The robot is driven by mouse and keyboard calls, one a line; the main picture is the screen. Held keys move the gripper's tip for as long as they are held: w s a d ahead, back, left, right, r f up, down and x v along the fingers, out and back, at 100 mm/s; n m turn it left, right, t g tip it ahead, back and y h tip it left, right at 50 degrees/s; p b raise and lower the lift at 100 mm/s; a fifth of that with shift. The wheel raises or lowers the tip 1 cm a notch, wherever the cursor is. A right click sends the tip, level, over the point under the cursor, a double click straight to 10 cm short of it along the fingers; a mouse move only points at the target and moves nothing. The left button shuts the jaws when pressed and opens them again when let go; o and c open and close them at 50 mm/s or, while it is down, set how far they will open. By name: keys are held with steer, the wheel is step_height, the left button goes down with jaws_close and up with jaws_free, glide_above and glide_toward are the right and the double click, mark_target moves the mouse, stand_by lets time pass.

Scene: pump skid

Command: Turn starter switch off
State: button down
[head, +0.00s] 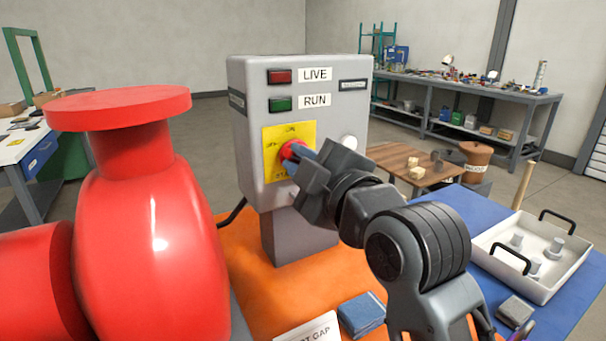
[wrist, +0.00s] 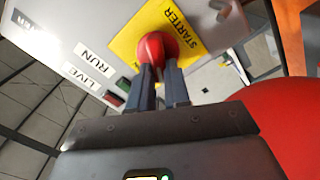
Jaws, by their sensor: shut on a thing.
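The starter switch is a red knob (wrist: 157,48) on a yellow plate (head: 281,138) marked STARTER. It sits on the front of a grey control box (head: 250,100). My gripper (head: 294,156) is at the knob, with its fingers shut on it from both sides; the wrist view shows the two fingertips (wrist: 159,75) against the red knob. In the head view the fingers hide much of the knob, and its exact pointing angle cannot be told.
A large red pump body (head: 140,230) stands close on the left. The box has LIVE (head: 315,74) and RUN (head: 314,100) labels beside red and green lamps. A white tray (head: 545,290) lies at the right on a blue surface. A small wooden table (head: 390,157) stands behind.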

steer(key=n+b, duration=0.2)
steer(key=n, duration=0.1)
steer(key=f+n+b, duration=0.1)
steer(key=n+b, duration=0.1)
steer(key=n, duration=0.1)
steer(key=shift+a, duration=0.1)
steer(key=shift+r, duration=0.1)
stand_by(0.5)
steer(key=c, duration=1.1)
jaws_free()
steer(key=shift+s, duration=0.15)
steer(key=v, duration=0.7)
steer(key=shift+s+d+b, duration=0.25)
steer(key=shift+b, duration=0.1)
